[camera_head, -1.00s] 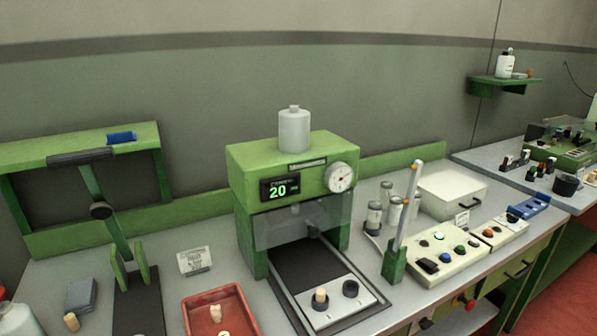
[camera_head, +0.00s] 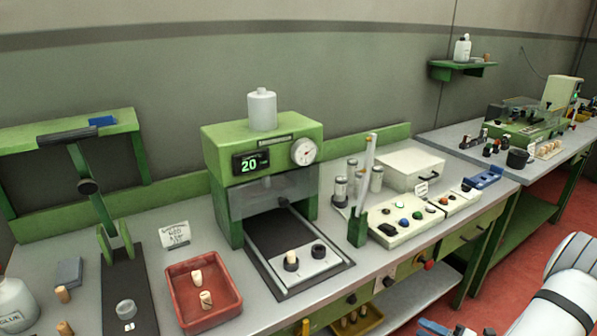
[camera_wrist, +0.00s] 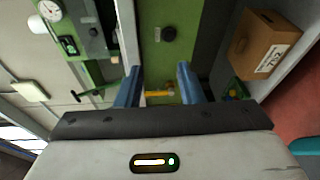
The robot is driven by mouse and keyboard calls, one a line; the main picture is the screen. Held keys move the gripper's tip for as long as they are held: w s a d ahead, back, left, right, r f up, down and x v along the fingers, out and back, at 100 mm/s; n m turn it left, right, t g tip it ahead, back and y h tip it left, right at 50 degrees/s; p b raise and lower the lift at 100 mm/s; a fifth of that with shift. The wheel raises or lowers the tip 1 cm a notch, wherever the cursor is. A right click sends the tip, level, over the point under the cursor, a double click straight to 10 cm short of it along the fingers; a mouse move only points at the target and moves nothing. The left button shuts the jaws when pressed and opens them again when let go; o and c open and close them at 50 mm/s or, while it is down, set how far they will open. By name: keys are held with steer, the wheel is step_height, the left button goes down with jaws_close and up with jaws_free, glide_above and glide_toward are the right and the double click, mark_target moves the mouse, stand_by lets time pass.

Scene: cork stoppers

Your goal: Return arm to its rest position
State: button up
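My gripper (camera_wrist: 160,82) is open in the wrist view. Its two blue fingers stand apart and I see nothing held between them. In the head view a blue piece of my gripper (camera_head: 435,328) just shows at the bottom edge, and a white link of my arm is at the lower right. The gripper is in front of the bench, clear of the things on its top. Corks (camera_head: 206,299) stand in the red tray (camera_head: 236,308), and one cork (camera_head: 291,261) stands in a holder on the plate of the green press (camera_head: 225,215).
A green lever tool (camera_head: 90,190) is at the left of the bench. A button panel (camera_head: 405,235) and a white box (camera_head: 410,170) are right of the press. In the wrist view a cardboard box (camera_wrist: 262,45) is at the upper right. Open red floor (camera_head: 480,262) lies at the right.

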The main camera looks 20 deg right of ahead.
steer(key=w+a+r+n+g+y, duration=0.1)
steer(key=w+a+r+n+g, duration=0.1)
steer(key=a+r+n+g, duration=0.6)
steer(key=w+a+r+n+g+y, duration=0.1)
steer(key=a+r+n+g, duration=0.3)
steer(key=a+n, duration=0.7)
steer(key=s+a+r+n+h, duration=0.3)
steer(key=a+r+n+h, duration=0.2)
steer(key=n, duration=0.9)
steer(key=s+a+r+n+h, duration=0.4)
steer(key=a+r+n+h, duration=0.1)
steer(key=n, duration=0.8)
steer(key=shift+s+a+r+n+h, duration=0.15)
steer(key=shift+a+r+n+h, duration=0.25)
steer(key=shift+a+r, duration=0.4)
